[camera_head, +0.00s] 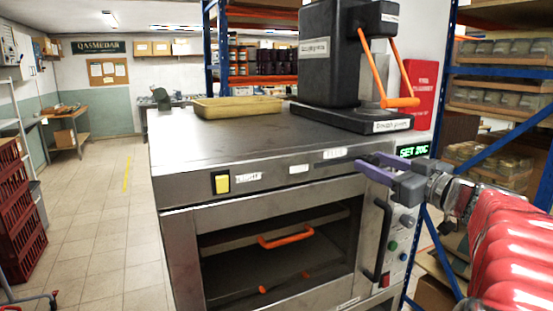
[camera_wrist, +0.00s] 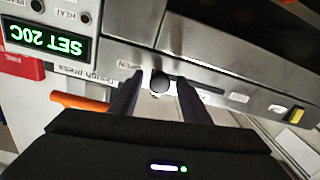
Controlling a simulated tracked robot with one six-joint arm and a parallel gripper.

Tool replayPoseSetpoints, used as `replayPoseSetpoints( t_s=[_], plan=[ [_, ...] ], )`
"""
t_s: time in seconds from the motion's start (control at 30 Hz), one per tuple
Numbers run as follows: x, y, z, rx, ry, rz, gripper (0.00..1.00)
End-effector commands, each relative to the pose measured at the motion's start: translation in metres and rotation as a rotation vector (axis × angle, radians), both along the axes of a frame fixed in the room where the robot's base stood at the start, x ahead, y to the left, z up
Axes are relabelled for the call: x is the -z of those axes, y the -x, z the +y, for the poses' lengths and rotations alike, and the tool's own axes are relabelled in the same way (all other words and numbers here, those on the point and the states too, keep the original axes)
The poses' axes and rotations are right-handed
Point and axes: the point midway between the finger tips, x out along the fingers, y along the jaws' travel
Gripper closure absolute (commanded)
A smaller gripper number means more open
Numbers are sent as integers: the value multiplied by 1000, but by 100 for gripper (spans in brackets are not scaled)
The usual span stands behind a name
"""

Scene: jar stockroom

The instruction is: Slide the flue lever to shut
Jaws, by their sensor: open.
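The oven (camera_head: 180,185) has a front panel strip with a dark flue slot, labelled FLUE (camera_head: 334,154) above it. In the wrist view, which shows the panel upside down, the round black knob of the flue lever (camera_wrist: 159,83) sits at one end of the slot (camera_wrist: 205,89), beside a label that seems to read OPEN (camera_wrist: 130,65). My gripper (camera_head: 366,161) is open at the right end of the slot in the head view. In the wrist view its two fingers stand either side of the knob; I cannot tell whether they touch it. The head view does not show the knob clearly.
A green SET 20C display (camera_head: 414,150) is right of my gripper. The black press (camera_head: 330,70) with an orange handle and a yellow tray (camera_head: 237,107) stand on the oven. A yellow light switch (camera_head: 221,184) is at the panel's left. A vertical door handle (camera_head: 382,240) is below my gripper.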

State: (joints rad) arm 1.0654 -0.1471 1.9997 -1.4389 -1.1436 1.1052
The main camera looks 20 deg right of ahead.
Motion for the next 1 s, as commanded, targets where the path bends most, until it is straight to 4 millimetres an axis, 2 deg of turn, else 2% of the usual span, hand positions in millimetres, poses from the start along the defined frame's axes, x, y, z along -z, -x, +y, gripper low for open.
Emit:
replayPoseSetpoints(
  t_s=[0.37, 1.0],
  plan=[
    [0, -5, 0, 0, 0, 0, 57],
    [0, -5, 0, 0, 0, 0, 100]
  ],
)
